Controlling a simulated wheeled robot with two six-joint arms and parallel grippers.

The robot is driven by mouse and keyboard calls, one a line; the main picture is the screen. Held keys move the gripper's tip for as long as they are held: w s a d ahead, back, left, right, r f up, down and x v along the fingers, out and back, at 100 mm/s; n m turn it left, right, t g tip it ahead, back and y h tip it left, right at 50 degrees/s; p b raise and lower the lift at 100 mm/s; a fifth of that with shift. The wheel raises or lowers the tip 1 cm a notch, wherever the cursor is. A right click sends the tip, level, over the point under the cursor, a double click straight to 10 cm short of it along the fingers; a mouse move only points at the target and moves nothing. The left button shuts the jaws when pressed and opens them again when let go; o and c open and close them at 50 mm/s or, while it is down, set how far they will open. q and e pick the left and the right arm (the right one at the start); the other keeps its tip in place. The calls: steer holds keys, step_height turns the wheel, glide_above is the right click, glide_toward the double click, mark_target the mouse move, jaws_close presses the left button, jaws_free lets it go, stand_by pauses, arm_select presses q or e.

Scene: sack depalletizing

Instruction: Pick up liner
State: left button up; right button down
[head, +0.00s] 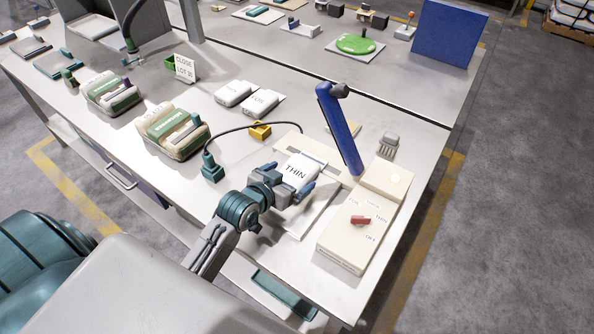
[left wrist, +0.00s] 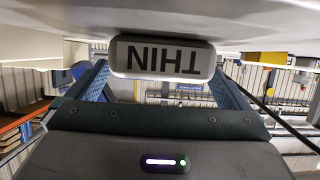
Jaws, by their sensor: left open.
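A white packet lettered THIN (head: 301,167) lies on a pale plate on the bench. It also shows upside down in the left wrist view (left wrist: 163,58), between the two blue fingers. My left gripper (head: 287,181) is open at the packet's near side, with a finger toward each side of it. Whether the fingers touch it cannot be told. Two more white packets lie further back, one (head: 232,93) on the left and one lettered FOIL (head: 260,102) on the right. My right gripper is not in view.
A cream control box (head: 345,243) with a red knob and a blue upright arm (head: 339,128) stands right of the packet. A teal plug (head: 212,169) with a black cable and a yellow block (head: 260,131) stand behind the gripper. Filled sacks (head: 173,131) stand further left.

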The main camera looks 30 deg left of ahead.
mark_target(300, 170)
arm_select(q)
steer(key=shift+x, duration=1.25)
steer(key=shift+r, duration=0.1)
steer(key=c, duration=1.1)
steer(key=shift+r, duration=0.15)
